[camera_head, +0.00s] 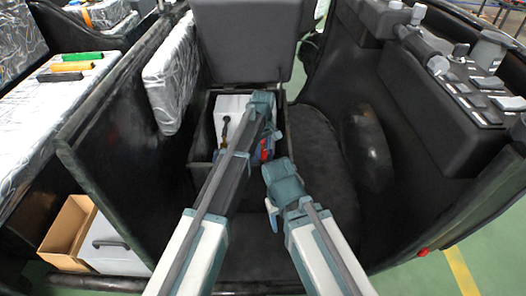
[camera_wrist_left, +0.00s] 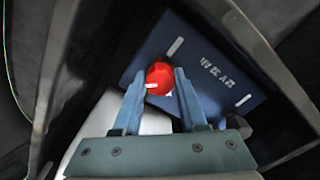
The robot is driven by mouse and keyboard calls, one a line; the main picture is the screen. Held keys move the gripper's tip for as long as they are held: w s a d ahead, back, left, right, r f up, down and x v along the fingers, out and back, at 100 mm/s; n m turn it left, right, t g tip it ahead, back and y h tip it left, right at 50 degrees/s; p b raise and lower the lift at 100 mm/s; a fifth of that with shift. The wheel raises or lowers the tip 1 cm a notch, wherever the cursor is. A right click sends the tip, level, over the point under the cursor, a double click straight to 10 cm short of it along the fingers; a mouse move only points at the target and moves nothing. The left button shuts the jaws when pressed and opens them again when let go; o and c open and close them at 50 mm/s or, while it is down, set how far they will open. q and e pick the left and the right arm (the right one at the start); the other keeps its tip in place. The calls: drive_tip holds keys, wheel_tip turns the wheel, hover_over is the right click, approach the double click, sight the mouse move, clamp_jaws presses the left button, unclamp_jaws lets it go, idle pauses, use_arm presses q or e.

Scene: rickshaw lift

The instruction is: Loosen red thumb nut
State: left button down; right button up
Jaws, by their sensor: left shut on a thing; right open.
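The red thumb nut (camera_wrist_left: 159,80) sits between the two blue-grey fingers of my left gripper (camera_wrist_left: 158,88) in the left wrist view, and the gripper is shut on it. In the head view, my left gripper (camera_head: 264,140) reaches down into the open box, with a bit of red beside it. A dark blue battery (camera_wrist_left: 215,72) with white lettering lies just beyond the nut in the wrist view. My right gripper (camera_head: 273,207) is open, outside the box and lower in the head view. Its fingers are hard to make out.
The black box (camera_head: 201,143) is open, with a raised dark lid (camera_head: 247,42) behind it. A white block and a dark handle-like item are inside. Black side panels flank the space. A cardboard box (camera_head: 68,228) and tools lie at left.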

sight(263, 151)
idle(0.3)
use_arm(q)
drive_tip(key=shift+c, duration=2.2)
unclamp_jaws()
wheel_tip(263, 151, up, 14)
drive_tip(key=p, duration=1.3)
drive_tip(key=shift+p, duration=0.4)
drive_tip(key=shift+f, duration=0.15)
